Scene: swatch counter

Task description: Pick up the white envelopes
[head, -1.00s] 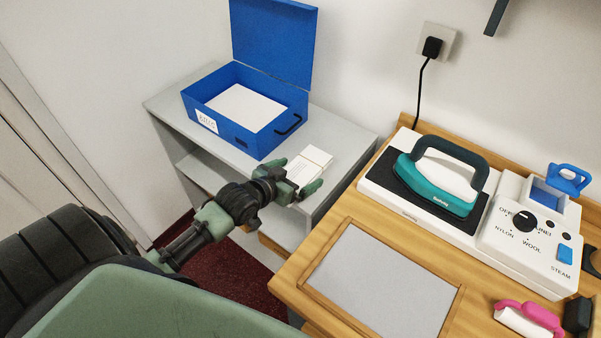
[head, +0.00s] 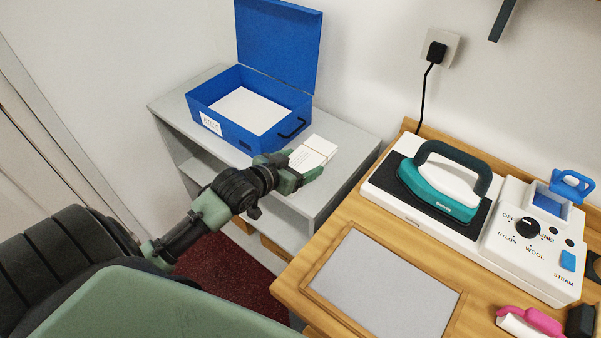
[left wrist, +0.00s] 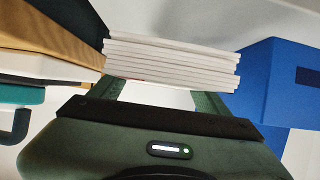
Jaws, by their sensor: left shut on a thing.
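The white envelopes (head: 314,151) form a small stack above the right end of the grey shelf, in the head view. My left gripper (head: 305,168) is shut on this stack, with one green finger on either side of it. In the left wrist view the stack (left wrist: 170,62) shows edge-on as several white layers between the fingers. I cannot tell whether the stack still touches the shelf top. My right gripper is not in view.
An open blue box (head: 219,128) with white paper inside stands on the grey shelf (head: 172,103), behind the envelopes. To the right, a wooden table (head: 384,228) holds a teal iron (head: 440,192) on its station, a grey pad (head: 385,283) and a pink-handled tool (head: 530,321).

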